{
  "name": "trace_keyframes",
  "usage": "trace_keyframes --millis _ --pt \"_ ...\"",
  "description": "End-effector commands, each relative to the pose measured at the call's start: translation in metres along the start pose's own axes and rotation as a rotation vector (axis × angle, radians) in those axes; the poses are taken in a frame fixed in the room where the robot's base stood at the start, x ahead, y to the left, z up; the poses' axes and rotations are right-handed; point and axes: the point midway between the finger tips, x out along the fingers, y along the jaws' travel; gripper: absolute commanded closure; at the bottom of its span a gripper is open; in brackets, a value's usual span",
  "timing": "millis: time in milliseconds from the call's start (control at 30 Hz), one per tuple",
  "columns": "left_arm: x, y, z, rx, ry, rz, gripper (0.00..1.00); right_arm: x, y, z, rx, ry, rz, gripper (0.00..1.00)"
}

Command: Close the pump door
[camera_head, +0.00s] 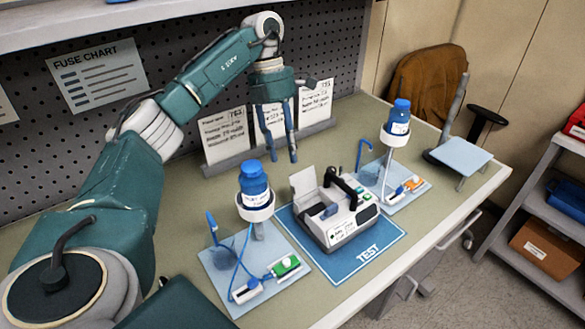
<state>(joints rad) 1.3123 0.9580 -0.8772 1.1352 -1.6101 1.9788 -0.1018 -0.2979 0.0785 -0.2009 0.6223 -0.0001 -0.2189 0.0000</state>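The pump (347,224) is a white and grey box with a black handle on top. It sits on the blue mat marked TEST (372,252). A pale panel, which looks like the pump door (303,184), stands up at the pump's back left side, so the door appears open. My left gripper (281,154) hangs fingers down behind and above the pump, in front of the printed cards. Its two dark blue fingers are apart with nothing between them. It does not appear to touch the pump. My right gripper is not in view.
A blue-capped bottle on a stand (255,190) rises left of the pump, with tubing on its pale base. A similar bottle (398,117) stands behind right. Printed cards (224,135) line the back. A light blue stand (461,157) is at the right table end.

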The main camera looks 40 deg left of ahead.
Motion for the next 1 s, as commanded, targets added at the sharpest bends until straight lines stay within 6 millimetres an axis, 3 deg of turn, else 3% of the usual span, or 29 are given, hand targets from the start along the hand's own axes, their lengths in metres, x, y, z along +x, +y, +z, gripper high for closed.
trace_keyframes --millis 67,200,400,767,933,1000 --pt "0.004 -0.017 -0.001 0.005 0.004 0.001 0.65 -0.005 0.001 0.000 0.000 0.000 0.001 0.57" --pt "0.030 -0.017 -0.002 -0.001 0.006 -0.001 0.65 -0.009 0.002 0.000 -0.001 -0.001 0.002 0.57" --pt "0.050 -0.017 -0.001 0.000 0.002 0.000 0.65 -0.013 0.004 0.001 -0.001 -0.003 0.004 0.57" --pt "0.055 -0.016 -0.001 0.001 0.001 0.000 0.65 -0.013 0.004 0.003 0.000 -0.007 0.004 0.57" --pt "0.055 -0.016 -0.001 0.001 0.001 0.000 0.99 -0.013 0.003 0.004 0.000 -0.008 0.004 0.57" --pt "0.055 -0.016 -0.001 0.000 0.001 0.000 1.00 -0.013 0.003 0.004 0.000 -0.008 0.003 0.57"
